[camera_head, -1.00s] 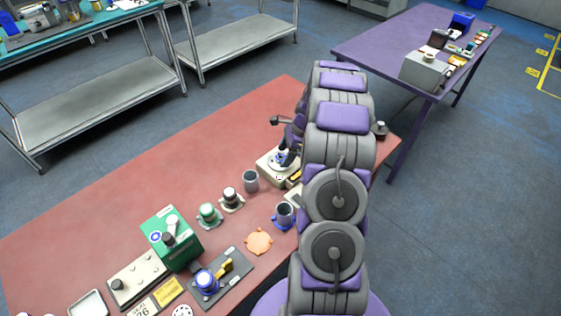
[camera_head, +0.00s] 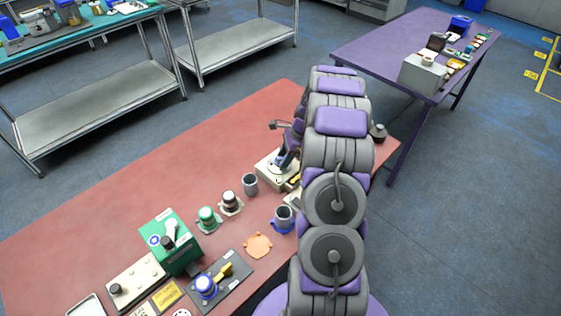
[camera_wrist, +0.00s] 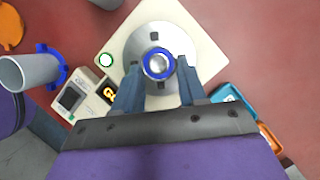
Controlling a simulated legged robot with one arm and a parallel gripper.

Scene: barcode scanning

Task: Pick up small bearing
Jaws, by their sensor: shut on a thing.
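The small bearing (camera_wrist: 158,64) is a blue ring with a metallic centre. In the wrist view it sits between the two dark fingers of my gripper (camera_wrist: 158,72), over a round grey metal disc (camera_wrist: 165,37) on a cream square base (camera_wrist: 215,50). My gripper is shut on the bearing. I cannot tell whether the bearing still touches the disc. In the head view my gripper (camera_head: 281,163) is low over the cream base (camera_head: 265,172), and the fingers mostly hide the bearing.
A grey cup with a blue base (camera_head: 283,217), an orange flat part (camera_head: 258,245) and another grey cup (camera_head: 250,184) stand nearby on the red table (camera_head: 150,180). A green box (camera_head: 180,245) is further left. In the wrist view a blue tray (camera_wrist: 235,103) lies right of my gripper.

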